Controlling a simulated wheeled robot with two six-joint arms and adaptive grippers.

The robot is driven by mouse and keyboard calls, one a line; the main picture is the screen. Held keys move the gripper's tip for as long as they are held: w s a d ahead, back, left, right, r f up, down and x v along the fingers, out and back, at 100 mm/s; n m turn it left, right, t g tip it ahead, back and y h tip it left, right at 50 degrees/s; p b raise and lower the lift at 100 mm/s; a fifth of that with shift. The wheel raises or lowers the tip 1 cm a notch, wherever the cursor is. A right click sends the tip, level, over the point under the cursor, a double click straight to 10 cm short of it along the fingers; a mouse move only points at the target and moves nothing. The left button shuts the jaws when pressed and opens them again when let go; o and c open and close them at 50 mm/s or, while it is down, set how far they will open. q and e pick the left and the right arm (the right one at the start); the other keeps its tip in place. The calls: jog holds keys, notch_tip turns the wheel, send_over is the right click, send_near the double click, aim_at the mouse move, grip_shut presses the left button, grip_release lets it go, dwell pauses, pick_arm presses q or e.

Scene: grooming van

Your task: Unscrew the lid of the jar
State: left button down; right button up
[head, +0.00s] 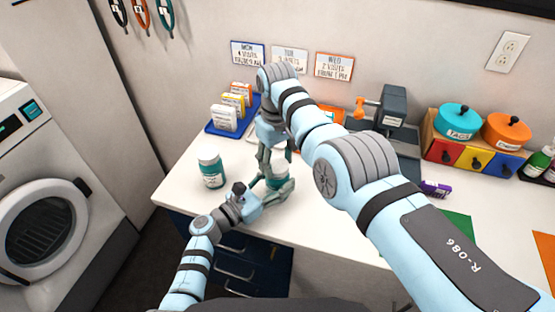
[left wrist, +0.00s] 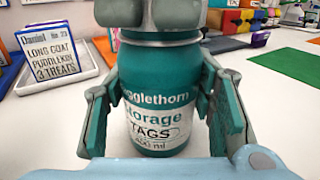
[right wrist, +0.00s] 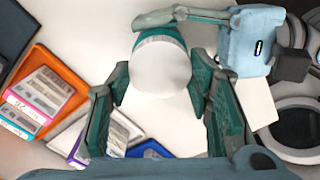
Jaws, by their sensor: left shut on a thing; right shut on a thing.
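The jar is teal with a white label reading "storage TAGS" and stands upright on the white counter; its body fills the left wrist view (left wrist: 155,95), and part shows in the head view (head: 278,182). My left gripper (head: 272,190) is shut around the jar's body from the front, one finger on each side. My right gripper (head: 274,160) comes from above and is shut on the white round lid (right wrist: 162,78), seen between its fingers in the right wrist view. In the left wrist view its grey fingertips hide most of the lid.
A second teal jar with a white lid (head: 211,170) stands left of my grippers. A blue tray (head: 222,131) with cards stands behind. A grey device (head: 385,105), colored drawers (head: 475,158) and round tubs (head: 458,120) stand to the right. The counter's front edge is close.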

pick_arm(q)
jog(key=shift+s+a+f, duration=0.1)
jog(key=shift+f, duration=0.3)
pick_arm(e)
jog(key=n, duration=0.5)
jog(key=shift+s+f, duration=0.1)
jog(key=shift+s, duration=0.15)
jog(key=n, duration=0.4)
jog(key=shift+n, duration=0.4)
jog(key=n, duration=0.4)
jog(key=shift+n, duration=0.3)
jog(key=n, duration=0.6)
jog(key=shift+n, duration=0.3)
jog(key=shift+d+r, duration=0.15)
jog(key=shift+r, duration=1.05)
pick_arm(q)
jog(key=shift+r, duration=0.1)
pick_arm(e)
jog(key=shift+w+r, duration=0.1)
